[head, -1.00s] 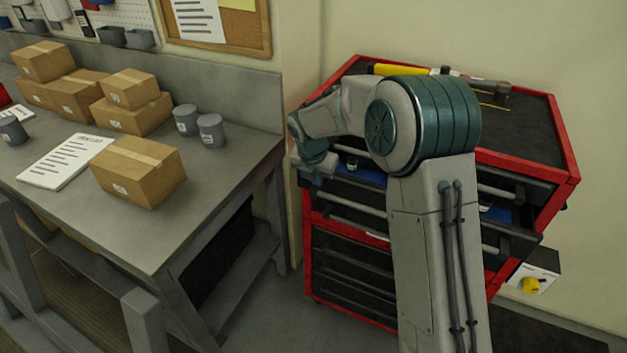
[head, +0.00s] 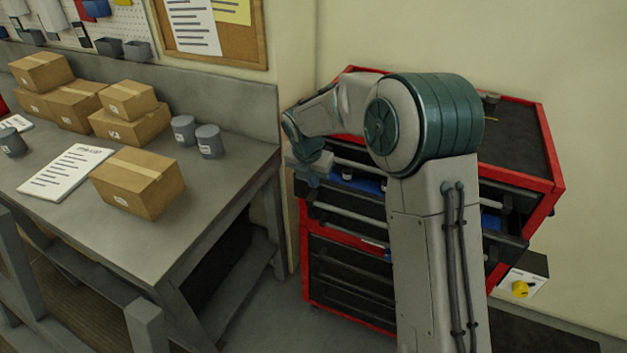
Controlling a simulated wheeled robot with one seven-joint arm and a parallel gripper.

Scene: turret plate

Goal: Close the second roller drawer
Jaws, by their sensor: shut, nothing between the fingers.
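The red and black roller cabinet (head: 550,200) stands against the wall, partly hidden behind my arm. An upper drawer (head: 345,212) is pulled out, with a blue inside and small dark items in it. Its right front corner shows past my arm, and its middle is hidden. I cannot tell for certain which drawer in the count it is. My gripper (head: 302,181) is shut and empty at the cabinet's left front corner, beside the open drawer's left end. I cannot tell whether it touches the drawer.
A grey workbench (head: 60,225) with several cardboard boxes (head: 138,184), grey cups (head: 208,141) and a paper stands at left. A grey rail (head: 145,325) is in front of it. A box with a yellow knob (head: 521,289) is right of the cabinet. Little floor shows between bench and cabinet.

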